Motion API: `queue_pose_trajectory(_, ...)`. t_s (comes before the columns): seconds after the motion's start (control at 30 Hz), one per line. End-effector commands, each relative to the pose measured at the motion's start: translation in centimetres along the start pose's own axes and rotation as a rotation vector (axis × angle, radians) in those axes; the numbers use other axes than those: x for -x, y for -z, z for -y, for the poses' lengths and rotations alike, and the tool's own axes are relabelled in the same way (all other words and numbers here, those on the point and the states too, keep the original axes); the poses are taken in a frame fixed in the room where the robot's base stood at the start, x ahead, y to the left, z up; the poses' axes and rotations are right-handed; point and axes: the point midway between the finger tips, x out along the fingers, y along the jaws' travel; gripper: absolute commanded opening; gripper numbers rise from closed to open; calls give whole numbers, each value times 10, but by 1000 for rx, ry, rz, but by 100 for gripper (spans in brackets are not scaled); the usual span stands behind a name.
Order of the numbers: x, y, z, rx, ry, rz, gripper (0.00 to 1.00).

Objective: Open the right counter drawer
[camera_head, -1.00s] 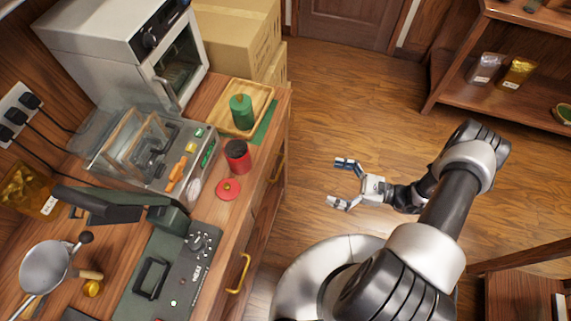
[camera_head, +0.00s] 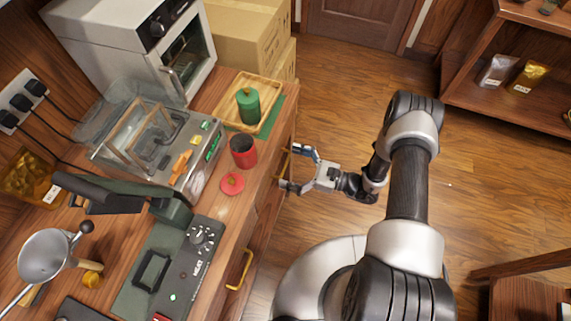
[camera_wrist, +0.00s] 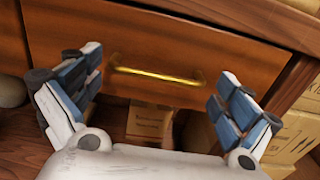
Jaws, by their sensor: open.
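The right counter drawer (camera_wrist: 220,55) has a wooden front and looks shut in the wrist view. Its brass bar handle (camera_wrist: 155,75) runs across between my fingertips; in the head view the handle (camera_head: 283,163) is partly behind my gripper. My gripper (camera_head: 298,170) is open at the counter's front, with its fingers spread to either side of the handle. In the wrist view my gripper (camera_wrist: 157,88) has one finger near each end of the bar, and nothing is held. I cannot tell whether a finger touches the handle.
Another brass handle (camera_head: 240,268) is on the nearer counter front. A red canister (camera_head: 243,151), its red lid (camera_head: 231,184) and a wooden tray (camera_head: 268,95) with a green canister (camera_head: 248,106) stand near the counter edge. A cardboard box (camera_wrist: 150,123) sits below the drawer. The floor (camera_head: 340,110) is clear.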

Motion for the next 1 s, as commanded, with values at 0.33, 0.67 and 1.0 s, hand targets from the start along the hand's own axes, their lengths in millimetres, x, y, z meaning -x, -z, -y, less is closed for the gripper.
queue_pose_trajectory(0.33,-13,0,0,1,1,1,98)
queue_pose_trajectory(0.67,-13,0,0,1,0,1,83)
queue_pose_trajectory(1.0,-13,0,1,1,2,0,60)
